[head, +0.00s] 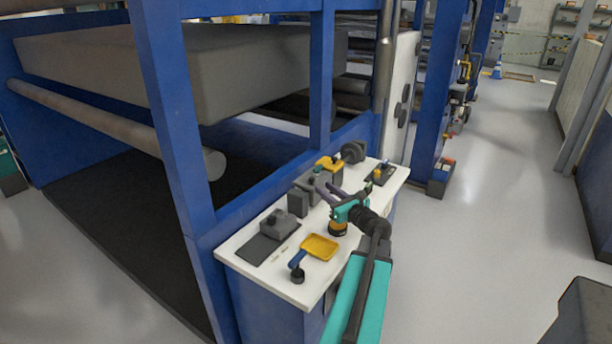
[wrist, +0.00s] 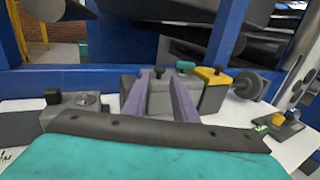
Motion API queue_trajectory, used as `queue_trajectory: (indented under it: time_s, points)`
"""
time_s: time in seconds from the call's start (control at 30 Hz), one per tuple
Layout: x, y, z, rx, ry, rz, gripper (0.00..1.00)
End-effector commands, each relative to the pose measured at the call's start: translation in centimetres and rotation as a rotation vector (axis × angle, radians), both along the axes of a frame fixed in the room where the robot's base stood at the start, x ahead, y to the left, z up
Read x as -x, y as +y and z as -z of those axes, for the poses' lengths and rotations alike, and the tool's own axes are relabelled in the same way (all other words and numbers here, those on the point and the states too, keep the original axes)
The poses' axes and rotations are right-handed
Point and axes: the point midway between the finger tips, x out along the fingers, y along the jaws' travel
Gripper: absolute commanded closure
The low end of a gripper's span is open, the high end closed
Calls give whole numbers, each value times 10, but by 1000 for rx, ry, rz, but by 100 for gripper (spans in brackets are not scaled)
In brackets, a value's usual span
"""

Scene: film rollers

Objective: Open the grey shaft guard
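A grey boxy housing, which looks like the grey shaft guard (wrist: 158,96), stands at the back of the white bench top, with a small black knob on top. It also shows in the head view as a dark grey block (head: 299,202), partly hidden by my gripper. It looks closed. My gripper (wrist: 158,79) is open, its two purple fingers apart and pointing at the guard. The black knob appears between the fingertips; I cannot tell whether they touch anything. In the head view my gripper (head: 327,184) is above the bench.
A yellow block (wrist: 213,77) and a dark roller (head: 352,152) sit right of the guard. A grey knobbed box (head: 284,226) is to the left. A yellow tray (head: 319,247) and blue-handled lever (head: 297,265) are in front. A blue frame post (head: 319,80) rises behind the bench (head: 290,288).

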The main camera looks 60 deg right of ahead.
Motion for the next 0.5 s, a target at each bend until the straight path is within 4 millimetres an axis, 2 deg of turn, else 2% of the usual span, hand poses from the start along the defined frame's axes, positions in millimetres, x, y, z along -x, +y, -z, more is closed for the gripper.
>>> queue_trajectory:
  time_s: [0.5]
  points:
    - [-55,-26,-1,-1,0,1,74]
